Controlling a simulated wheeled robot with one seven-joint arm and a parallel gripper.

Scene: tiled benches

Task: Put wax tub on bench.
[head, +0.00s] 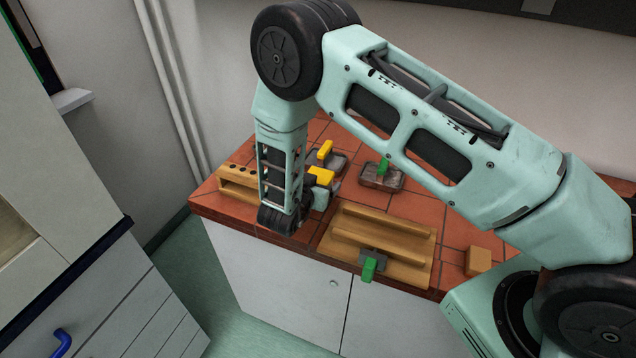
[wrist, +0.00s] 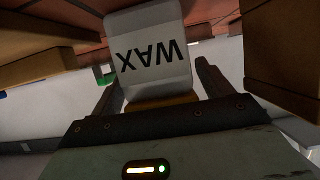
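The wax tub (wrist: 152,50) fills the upper middle of the wrist view. It is pale, its "WAX" label reads upside down, and its orange lid (wrist: 162,102) is nearest my palm. My gripper (wrist: 158,72) has one dark finger on either side of it. The fingers stand close to its sides, with a thin gap seeming to show at the right one; I cannot tell whether they press on it. In the head view my wrist hangs low over the left part of the red tiled bench (head: 455,232).
A wooden block with holes (head: 238,180) stands left of my wrist, and a wooden rack (head: 408,272) to its right. Tools with green handles (head: 383,166) and a yellow handle (head: 325,149) lie near. A tan block (head: 478,261) is at the right. Some bare tiles lie between.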

